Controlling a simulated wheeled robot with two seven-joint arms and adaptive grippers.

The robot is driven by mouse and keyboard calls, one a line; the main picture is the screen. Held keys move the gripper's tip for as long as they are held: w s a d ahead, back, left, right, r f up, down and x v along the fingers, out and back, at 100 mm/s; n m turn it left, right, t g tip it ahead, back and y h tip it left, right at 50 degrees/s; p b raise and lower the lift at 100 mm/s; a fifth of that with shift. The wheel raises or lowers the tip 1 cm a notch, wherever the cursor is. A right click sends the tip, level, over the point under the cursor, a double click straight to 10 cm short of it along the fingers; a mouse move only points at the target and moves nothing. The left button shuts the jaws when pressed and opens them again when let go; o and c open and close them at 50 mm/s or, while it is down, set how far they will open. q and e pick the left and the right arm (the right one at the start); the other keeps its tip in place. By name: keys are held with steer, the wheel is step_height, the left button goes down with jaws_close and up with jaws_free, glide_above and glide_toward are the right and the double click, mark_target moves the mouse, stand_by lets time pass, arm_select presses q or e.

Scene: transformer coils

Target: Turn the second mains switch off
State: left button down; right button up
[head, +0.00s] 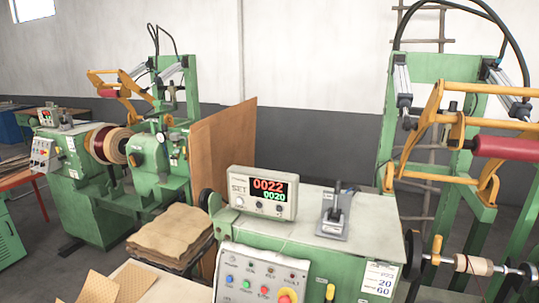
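Two green winding machines are in the head view. I cannot tell which switch is the second one. Neither of my grippers is in view.
A display box (262,193) showing 0022 and 0020 and a grey lever unit (335,215) stand on the near machine. A brown board (223,145) stands between the machines. A stack of brown sheets (170,235) is beside it. Open floor shows at left.

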arm_select(q)
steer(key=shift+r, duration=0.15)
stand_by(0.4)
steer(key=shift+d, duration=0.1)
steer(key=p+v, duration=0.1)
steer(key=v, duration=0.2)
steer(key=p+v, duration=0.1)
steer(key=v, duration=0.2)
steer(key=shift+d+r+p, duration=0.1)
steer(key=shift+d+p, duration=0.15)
steer(key=shift+p, duration=0.05)
stand_by(0.4)
